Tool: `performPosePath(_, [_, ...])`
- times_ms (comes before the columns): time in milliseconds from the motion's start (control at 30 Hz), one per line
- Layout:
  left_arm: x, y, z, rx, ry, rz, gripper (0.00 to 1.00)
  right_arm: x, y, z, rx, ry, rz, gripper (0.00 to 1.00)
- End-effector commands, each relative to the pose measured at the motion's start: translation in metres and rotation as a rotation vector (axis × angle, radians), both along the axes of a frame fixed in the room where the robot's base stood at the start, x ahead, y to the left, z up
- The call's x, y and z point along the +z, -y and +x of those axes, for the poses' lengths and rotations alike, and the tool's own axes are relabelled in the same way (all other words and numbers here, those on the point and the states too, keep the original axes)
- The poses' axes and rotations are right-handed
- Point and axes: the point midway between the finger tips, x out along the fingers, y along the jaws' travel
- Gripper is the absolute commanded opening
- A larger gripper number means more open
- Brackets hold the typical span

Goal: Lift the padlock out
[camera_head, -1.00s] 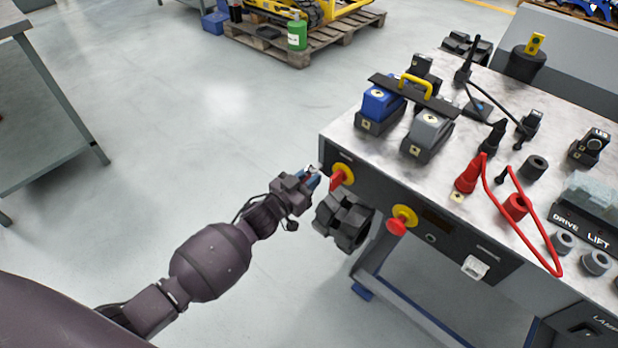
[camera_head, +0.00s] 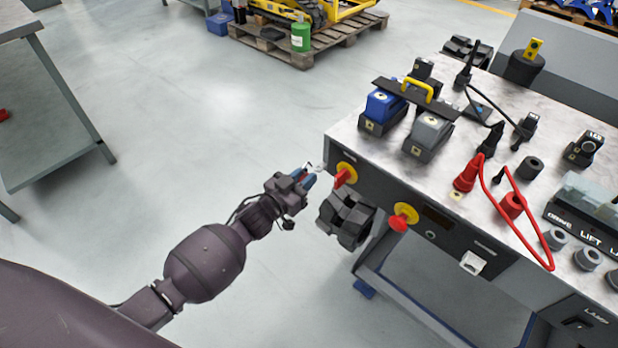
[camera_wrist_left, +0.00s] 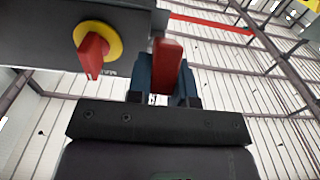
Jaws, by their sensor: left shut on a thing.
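My left gripper (camera_head: 309,178) has blue fingertips and is beside the bench's front left corner. It is shut on the padlock, whose red body (camera_wrist_left: 167,65) shows between the fingers in the left wrist view. In the head view a small pale piece of the padlock (camera_head: 318,167) shows at the fingertips; most of it is hidden by them. A red rotary switch on a yellow disc (camera_head: 346,172) is just right of the padlock, with a small gap. The switch also shows in the left wrist view (camera_wrist_left: 97,45). My right gripper is not in view.
A second red knob on a yellow disc (camera_head: 405,216) is on the bench front. A dark blocky part (camera_head: 345,218) is below the first switch. The bench top (camera_head: 352,133) carries blue and grey units, plugs and a red cable. The floor to the left is open.

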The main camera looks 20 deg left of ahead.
Motion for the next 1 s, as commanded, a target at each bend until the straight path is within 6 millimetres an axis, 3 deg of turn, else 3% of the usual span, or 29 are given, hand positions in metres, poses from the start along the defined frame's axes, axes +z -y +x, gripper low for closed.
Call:
performPosePath(567, [-0.009,-0.003,-0.017,-0.001,-0.015,0.001,0.00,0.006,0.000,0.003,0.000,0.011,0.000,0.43])
performPosePath(1000, [-0.008,-0.012,-0.041,0.000,-0.014,0.002,0.00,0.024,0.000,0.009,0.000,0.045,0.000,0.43])
